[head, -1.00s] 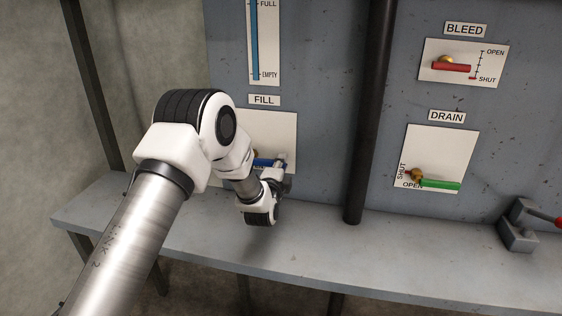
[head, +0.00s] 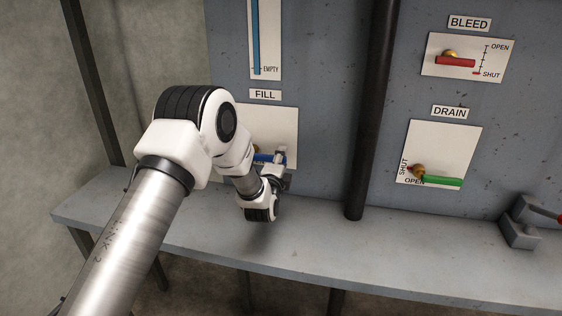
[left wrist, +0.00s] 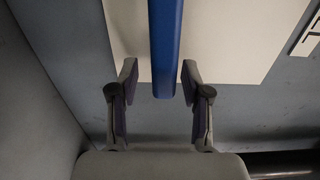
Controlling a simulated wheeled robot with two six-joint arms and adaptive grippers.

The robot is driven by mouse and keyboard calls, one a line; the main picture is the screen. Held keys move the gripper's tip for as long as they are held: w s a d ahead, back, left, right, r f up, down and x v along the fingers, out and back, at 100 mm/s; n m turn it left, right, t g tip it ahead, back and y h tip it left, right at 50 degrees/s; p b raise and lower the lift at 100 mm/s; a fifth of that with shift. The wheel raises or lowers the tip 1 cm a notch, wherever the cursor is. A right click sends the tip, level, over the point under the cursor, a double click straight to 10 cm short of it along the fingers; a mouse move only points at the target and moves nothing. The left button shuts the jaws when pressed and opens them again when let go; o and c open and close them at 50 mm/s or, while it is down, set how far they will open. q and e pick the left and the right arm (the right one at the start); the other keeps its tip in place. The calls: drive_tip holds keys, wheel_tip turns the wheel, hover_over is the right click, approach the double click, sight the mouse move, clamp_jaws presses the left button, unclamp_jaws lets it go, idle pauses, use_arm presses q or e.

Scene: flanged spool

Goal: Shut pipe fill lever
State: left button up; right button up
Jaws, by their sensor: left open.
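The blue fill lever (head: 268,158) sits on the white plate (head: 288,124) under the FILL label (head: 265,94), partly hidden by my left arm. In the head view it lies about level, pointing right. My left gripper (head: 282,158) is at the lever's right end. In the left wrist view the blue lever (left wrist: 166,50) runs down from the top edge and its end lies between the two open fingers of my left gripper (left wrist: 159,88). Gaps show on both sides of it. The lever's pivot is mostly hidden. My right gripper is not in view.
A dark vertical pipe (head: 373,110) stands right of the fill plate. A red bleed lever (head: 455,62) and a green drain lever (head: 441,181) are further right. A grey bench (head: 320,244) runs below, with a grey block (head: 519,224) at its right.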

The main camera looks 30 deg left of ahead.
use_arm(q)
drive_tip(key=v, duration=1.2)
